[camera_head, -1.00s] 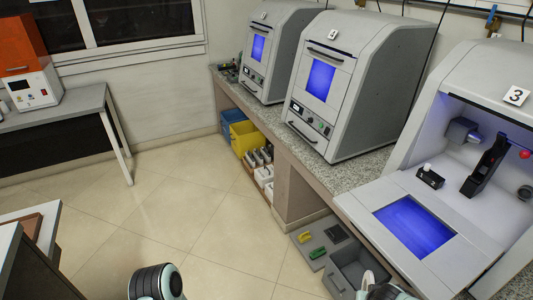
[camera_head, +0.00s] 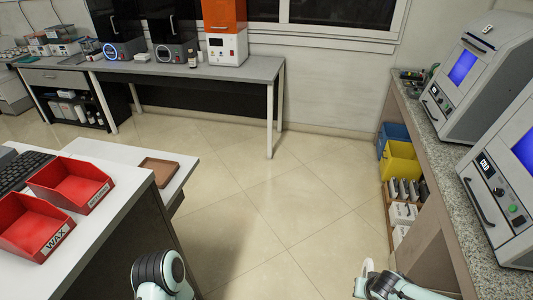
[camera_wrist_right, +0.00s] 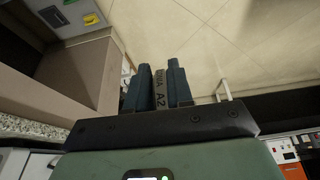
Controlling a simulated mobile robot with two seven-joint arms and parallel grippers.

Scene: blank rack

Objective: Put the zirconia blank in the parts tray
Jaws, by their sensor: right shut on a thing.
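The zirconia blank (camera_wrist_right: 160,90) shows edge-on in the right wrist view, a pale grey strip with "A2" printed on it. My right gripper (camera_wrist_right: 158,78) is shut on it, one dark finger on each side. In the head view, part of my right arm shows at the bottom right, with a thin pale curved edge beside it that may be the blank. A shallow brown tray (camera_head: 158,168), possibly the parts tray, lies on the low white surface at left. Of my left arm only a link shows at the bottom; its gripper is out of view.
Red bins (camera_head: 70,185), one labelled WAX, stand on the white desk at left. A grey bench (camera_head: 250,68) with machines runs along the back. Milling machines stand on the counter (camera_head: 425,130) at right, with yellow (camera_head: 399,160) and blue bins below. The tiled floor between is clear.

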